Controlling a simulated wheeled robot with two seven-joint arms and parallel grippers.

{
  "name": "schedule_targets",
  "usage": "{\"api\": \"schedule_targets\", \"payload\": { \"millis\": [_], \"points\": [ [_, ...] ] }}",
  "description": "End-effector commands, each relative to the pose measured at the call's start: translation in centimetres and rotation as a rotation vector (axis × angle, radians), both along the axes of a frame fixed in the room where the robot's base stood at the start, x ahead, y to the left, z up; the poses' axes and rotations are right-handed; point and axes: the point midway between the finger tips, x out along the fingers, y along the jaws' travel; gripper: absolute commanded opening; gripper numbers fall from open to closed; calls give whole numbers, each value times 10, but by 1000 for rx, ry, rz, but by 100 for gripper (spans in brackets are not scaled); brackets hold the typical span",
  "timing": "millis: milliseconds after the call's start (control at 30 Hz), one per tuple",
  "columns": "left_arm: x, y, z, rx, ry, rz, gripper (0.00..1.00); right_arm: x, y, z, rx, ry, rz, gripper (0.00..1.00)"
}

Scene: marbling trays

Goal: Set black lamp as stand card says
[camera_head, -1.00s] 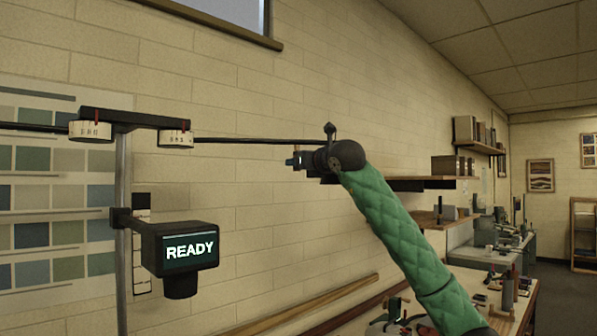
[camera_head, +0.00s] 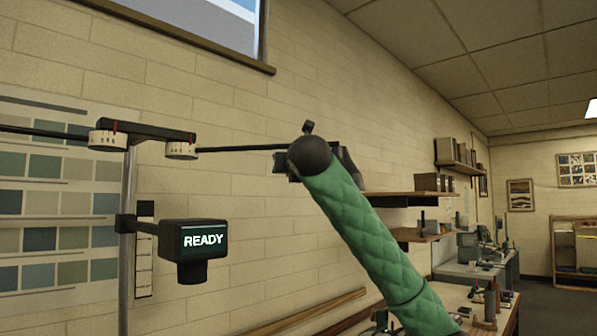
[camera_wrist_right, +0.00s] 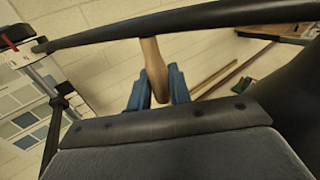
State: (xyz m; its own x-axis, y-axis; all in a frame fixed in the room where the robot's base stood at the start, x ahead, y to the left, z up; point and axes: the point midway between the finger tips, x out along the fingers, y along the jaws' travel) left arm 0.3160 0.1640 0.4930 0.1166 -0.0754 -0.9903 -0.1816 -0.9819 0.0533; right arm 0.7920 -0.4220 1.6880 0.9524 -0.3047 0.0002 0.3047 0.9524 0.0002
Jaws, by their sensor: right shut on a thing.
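A dark stand with a crossbar (camera_head: 150,131) is at the left of the head view. Under the bar are two white dials with red marks, a left dial (camera_head: 107,140) and a right dial (camera_head: 181,150); their figures are too small to read. A thin black lamp arm (camera_head: 240,149) runs right from the right dial to my right gripper (camera_wrist_right: 157,95). In the right wrist view the blue fingers are shut on a wooden handle (camera_wrist_right: 153,62) hanging below a black arm (camera_wrist_right: 190,22). My wrist hides the lamp's end in the head view. My left gripper is not in view.
A black box (camera_head: 200,242) reading READY is mounted on the stand's pole (camera_head: 128,190). A black-and-white strip card (camera_head: 144,262) is beside it. A colour chart (camera_head: 60,200) covers the left wall. Shelves (camera_head: 400,199) and a cluttered bench (camera_head: 480,300) are at right.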

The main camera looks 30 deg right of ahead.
Motion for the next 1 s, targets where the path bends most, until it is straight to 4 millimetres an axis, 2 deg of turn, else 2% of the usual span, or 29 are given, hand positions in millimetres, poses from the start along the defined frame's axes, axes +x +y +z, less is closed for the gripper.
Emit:
{"api": "schedule_targets", "payload": {
  "millis": [433, 467, 533, 1000],
  "points": [
    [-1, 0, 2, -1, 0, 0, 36, 1, 3, 0, 0, 0, -4, 0],
    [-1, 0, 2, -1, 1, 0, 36, 1, 3, 0, 0, 0, -4, 24],
    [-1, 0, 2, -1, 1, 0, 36, 1, 3, 0, 0, 0, -4, 37],
    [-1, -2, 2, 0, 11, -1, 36, -1, -3, -1, 0, 0, -4, 39]
  ]
}}
